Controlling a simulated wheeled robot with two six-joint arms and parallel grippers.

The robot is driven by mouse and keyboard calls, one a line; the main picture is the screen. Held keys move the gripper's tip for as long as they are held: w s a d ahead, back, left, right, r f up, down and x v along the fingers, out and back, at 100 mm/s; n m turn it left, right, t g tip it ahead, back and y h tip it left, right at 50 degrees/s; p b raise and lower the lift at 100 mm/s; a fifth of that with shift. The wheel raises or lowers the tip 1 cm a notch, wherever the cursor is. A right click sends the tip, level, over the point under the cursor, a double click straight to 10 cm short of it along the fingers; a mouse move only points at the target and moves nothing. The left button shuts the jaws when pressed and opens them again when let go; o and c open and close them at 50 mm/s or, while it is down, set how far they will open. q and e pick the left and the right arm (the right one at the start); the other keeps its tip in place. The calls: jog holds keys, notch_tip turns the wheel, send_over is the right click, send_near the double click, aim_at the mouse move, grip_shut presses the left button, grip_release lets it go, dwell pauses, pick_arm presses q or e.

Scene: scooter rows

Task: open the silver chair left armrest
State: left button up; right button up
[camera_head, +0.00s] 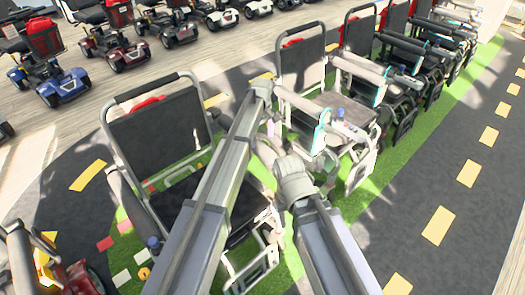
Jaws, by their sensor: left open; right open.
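A silver-framed wheelchair (158,130) with a dark backrest and dark seat stands in front of me at the left. My arms cross in front of its right side and hide much of its right armrest. A blue-topped knob (153,243) shows at its left front. My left gripper (273,118) is open, at the far end of the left arm, between this chair and the one to its right. My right gripper (268,150) is open, just below it. The fingers are small and blurred, and I cannot tell whether either touches a chair.
A second silver-framed wheelchair (303,66) with pale armrests stands close on the right, and several more run to the upper right. Mobility scooters (108,46) line the upper left. A red scooter (75,277) is at bottom left. The dark path (425,190) at right is clear.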

aim_at(263, 146)
pick_arm(q)
jog(key=shift+w+d+f, duration=0.1)
jog(key=shift+f, duration=0.05)
notch_tip(263, 146, down, 8)
jog(key=b, duration=0.8)
jog(key=shift+r, duration=0.2)
grip_shut()
dwell(0.5)
